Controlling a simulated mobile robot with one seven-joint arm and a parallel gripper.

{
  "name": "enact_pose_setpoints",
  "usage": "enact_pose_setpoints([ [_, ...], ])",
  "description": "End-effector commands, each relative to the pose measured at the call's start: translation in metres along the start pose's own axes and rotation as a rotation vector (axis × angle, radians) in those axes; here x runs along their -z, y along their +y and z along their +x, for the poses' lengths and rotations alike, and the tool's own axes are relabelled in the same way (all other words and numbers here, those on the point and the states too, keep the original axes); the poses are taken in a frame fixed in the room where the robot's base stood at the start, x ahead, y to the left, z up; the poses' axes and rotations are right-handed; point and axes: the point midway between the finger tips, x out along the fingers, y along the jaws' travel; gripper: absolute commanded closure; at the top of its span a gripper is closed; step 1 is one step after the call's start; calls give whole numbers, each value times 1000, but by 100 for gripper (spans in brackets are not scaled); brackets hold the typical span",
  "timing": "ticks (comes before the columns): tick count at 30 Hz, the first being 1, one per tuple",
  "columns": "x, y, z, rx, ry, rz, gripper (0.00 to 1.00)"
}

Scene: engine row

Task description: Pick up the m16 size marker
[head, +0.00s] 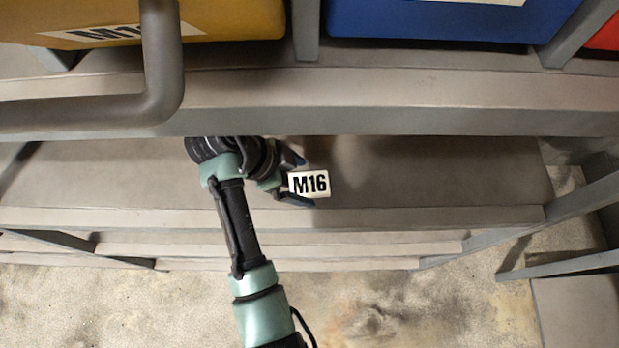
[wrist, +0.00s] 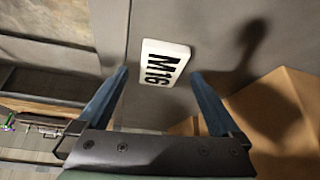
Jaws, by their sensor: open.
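The M16 size marker (head: 310,184) is a small white block with black lettering. It lies on the grey shelf (head: 440,180), close to the front edge. In the wrist view the marker (wrist: 162,62) shows ahead of and between my two fingers. My gripper (head: 302,182) is open, with one finger on each side of the marker's near end in the head view. The wrist view shows my gripper (wrist: 158,90) with a gap around the marker. I cannot tell whether either finger touches it.
Above the shelf, a yellow bin (head: 240,22) and a blue bin (head: 440,22) sit on an upper shelf (head: 400,90). A grey bent rail (head: 163,60) hangs at the upper left. A brown box (wrist: 280,110) is at the right in the wrist view. The shelf right of the marker is bare.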

Motion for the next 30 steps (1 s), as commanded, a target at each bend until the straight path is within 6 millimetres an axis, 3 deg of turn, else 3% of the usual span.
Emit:
enact_pose_setpoints([
  [4, 1, 0, 13, -1, -1, 1, 0],
  [11, 0, 0, 16, 1, -1, 2, 0],
  [25, 0, -1, 15, 1, -1, 2, 83],
  [30, 0, -1, 15, 2, -1, 2, 86],
])
